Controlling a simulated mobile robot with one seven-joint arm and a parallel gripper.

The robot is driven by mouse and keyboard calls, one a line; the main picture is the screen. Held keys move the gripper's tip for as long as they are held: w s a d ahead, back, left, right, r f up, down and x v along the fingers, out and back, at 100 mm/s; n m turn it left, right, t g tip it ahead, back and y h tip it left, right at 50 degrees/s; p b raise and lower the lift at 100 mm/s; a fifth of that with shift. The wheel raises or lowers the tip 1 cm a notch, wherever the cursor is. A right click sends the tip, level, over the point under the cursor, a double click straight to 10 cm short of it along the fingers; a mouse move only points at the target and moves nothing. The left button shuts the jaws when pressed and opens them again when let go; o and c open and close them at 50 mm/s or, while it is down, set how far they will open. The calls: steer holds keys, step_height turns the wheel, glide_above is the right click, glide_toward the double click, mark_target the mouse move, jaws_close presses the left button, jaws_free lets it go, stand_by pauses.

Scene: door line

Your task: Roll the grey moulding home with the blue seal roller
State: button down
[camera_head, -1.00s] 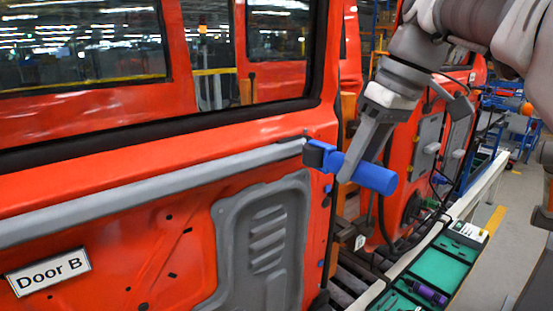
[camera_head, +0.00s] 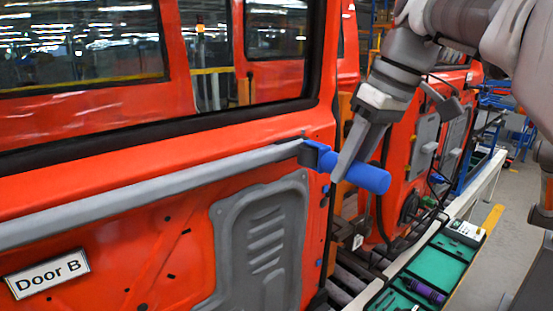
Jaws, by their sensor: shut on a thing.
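The grey moulding (camera_head: 150,193) runs as a long strip across the red door (camera_head: 120,240), from the left edge of the picture up to the door's right edge. The blue seal roller (camera_head: 366,177) has a blue handle and a blue head (camera_head: 313,155). The head is at the right end of the moulding and looks to be touching it; it covers that end. My gripper (camera_head: 345,172) is shut around the handle, coming down from the upper right.
A "Door B" label (camera_head: 47,273) is on the door at lower left. A grey panel (camera_head: 262,240) lies below the moulding. A green-lined tray (camera_head: 435,262) with a purple item (camera_head: 424,290) stands at lower right. More red doors (camera_head: 430,140) stand behind my arm.

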steer(key=shift+w+a, duration=0.3)
steer(key=shift+w, duration=0.05)
steer(key=shift+s+a+r+b, duration=0.1)
steer(key=shift+s+a, duration=0.35)
steer(key=shift+a, duration=0.2)
steer(key=shift+s+a+f+b, duration=0.1)
steer(key=shift+s+a, duration=0.4)
steer(key=shift+a, duration=0.2)
steer(key=shift+s+a+r+b, duration=0.1)
steer(key=shift+s+a, duration=0.35)
steer(key=shift+a, duration=0.2)
steer(key=shift+d, duration=0.1)
steer(key=s+d+b, duration=0.2)
steer(key=s+d, duration=0.6)
steer(key=s, duration=0.4)
steer(key=shift+d, duration=0.35)
